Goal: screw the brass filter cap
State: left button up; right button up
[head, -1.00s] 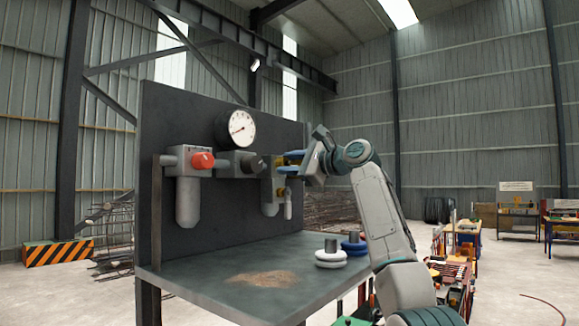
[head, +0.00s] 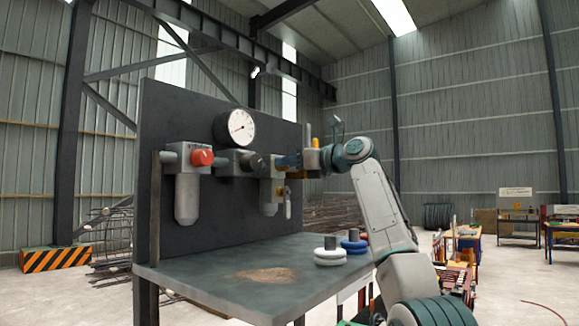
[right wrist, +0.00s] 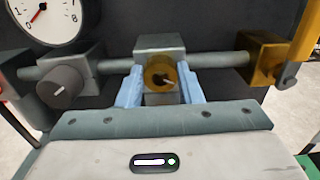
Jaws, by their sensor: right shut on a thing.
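I cannot tell how far the cap is threaded. My left gripper is out of view.
A pressure gauge (head: 235,127), a red knob (head: 202,157) and a dark knob (right wrist: 61,87) sit left of the cap. A brass valve (right wrist: 262,60) with a yellow lever is close on the right.

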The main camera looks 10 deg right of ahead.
jog(key=shift+w+f+m+b, duration=0.1)
jog(key=shift+f+m+b, duration=0.1)
jog(key=shift+m, duration=0.6)
jog(key=shift+f+m+b, duration=0.15)
jog(key=shift+m+b, duration=0.05)
jog(key=shift+m, duration=0.6)
jog(key=o, duration=1)
jog(key=shift+r, duration=0.1)
jog(key=shift+c, duration=0.2)
jog(key=shift+d+r, duration=0.1)
jog(key=b+v, duration=0.8)
jog(key=v, duration=0.3)
